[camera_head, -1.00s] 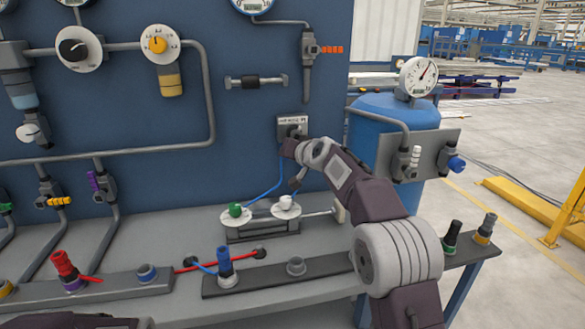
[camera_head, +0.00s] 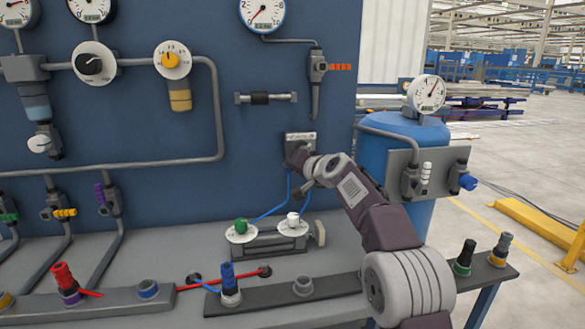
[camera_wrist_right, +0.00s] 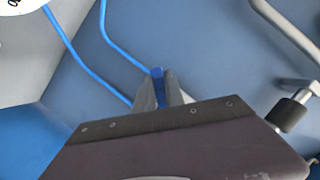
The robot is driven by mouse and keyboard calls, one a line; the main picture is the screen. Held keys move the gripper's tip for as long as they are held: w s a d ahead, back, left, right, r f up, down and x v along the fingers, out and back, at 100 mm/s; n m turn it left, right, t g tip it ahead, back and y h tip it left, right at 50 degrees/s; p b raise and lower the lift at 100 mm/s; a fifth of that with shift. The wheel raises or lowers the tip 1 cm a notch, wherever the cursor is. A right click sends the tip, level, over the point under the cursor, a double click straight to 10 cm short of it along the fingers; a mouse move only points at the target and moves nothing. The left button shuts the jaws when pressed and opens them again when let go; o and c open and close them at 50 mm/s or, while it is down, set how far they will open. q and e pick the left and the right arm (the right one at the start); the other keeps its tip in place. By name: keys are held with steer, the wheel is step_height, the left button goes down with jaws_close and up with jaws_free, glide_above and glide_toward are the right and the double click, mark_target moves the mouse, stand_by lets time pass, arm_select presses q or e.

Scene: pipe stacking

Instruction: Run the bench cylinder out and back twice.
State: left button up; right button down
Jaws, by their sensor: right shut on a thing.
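The bench cylinder (camera_head: 268,243) lies on the bench, with a green fitting and a white fitting on top. Its end plate (camera_head: 319,233) sits close to the right end of its body, so the rod is in. Blue hoses run up from the fittings to a small grey valve plate (camera_head: 300,138) on the blue panel. My right gripper (camera_head: 298,158) is at this plate and hides much of the valve. In the right wrist view it (camera_wrist_right: 158,84) is shut on a narrow blue piece (camera_wrist_right: 157,73), likely the valve's lever. My left gripper is out of view.
A blue tank (camera_head: 395,135) with a gauge stands right of the panel, close to my right arm. Rails with coloured fittings (camera_head: 228,278) run along the bench front. A red hose (camera_head: 265,271) lies behind them.

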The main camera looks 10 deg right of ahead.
steer(key=c, duration=1.4)
jaws_free()
steer(key=shift+c, duration=0.2)
steer(key=b+v, duration=0.2)
steer(key=v, duration=0.7)
